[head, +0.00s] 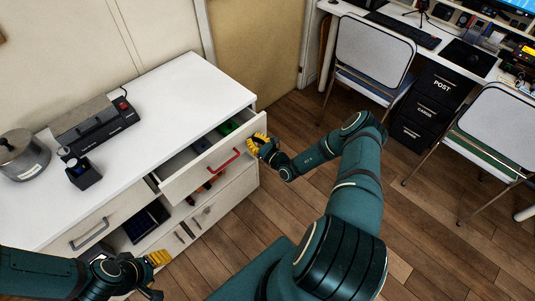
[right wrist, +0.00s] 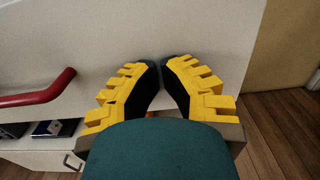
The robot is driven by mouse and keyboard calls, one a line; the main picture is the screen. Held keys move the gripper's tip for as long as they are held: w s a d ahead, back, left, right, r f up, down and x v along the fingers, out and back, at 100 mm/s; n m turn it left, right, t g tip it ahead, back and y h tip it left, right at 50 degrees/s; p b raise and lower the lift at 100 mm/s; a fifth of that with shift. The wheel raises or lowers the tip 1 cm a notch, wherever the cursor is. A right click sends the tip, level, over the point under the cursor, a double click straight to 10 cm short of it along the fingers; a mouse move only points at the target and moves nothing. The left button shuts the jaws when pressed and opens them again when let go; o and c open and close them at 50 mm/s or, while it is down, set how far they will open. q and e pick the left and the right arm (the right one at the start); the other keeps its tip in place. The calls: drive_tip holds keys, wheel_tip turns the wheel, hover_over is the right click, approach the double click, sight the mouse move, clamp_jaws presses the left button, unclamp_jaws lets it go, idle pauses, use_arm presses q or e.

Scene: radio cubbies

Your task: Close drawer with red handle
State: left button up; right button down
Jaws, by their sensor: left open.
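The drawer with the red handle (head: 224,162) stands pulled out of the white cabinet, with its front (head: 200,177) facing me. Green and dark items show inside it. My right gripper (head: 256,142) is at the right end of the drawer front, to the right of the red handle. In the right wrist view, its yellow-ribbed fingers (right wrist: 163,66) point at the pale front, with their tips close together and a narrow gap between them. I cannot tell whether they touch it. The red handle (right wrist: 40,94) is at the left there. My left gripper (head: 156,270) is open and empty at the lower left.
The cabinet top (head: 175,95) carries a metal pot (head: 22,160), a grey device (head: 95,128) and a dark holder (head: 84,174). A grey-handled drawer (head: 92,232) is at the left. Two chairs (head: 370,50) and a desk are at the right. Wood floor lies between.

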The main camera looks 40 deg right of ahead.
drive_tip(key=w, duration=0.2)
drive_tip(key=w+b, duration=0.1)
drive_tip(key=w, duration=0.2)
drive_tip(key=w+b, duration=0.1)
drive_tip(key=w, duration=0.2)
drive_tip(key=shift+w+a+f, duration=0.1)
drive_tip(key=shift+w+a, duration=0.05)
drive_tip(key=shift+a, duration=0.2)
use_arm(q)
drive_tip(key=f, duration=0.2)
drive_tip(key=shift+s+f, duration=0.2)
drive_tip(key=shift+f, duration=0.2)
use_arm(e)
drive_tip(key=shift+w, duration=0.25)
drive_tip(key=shift+r, duration=0.25)
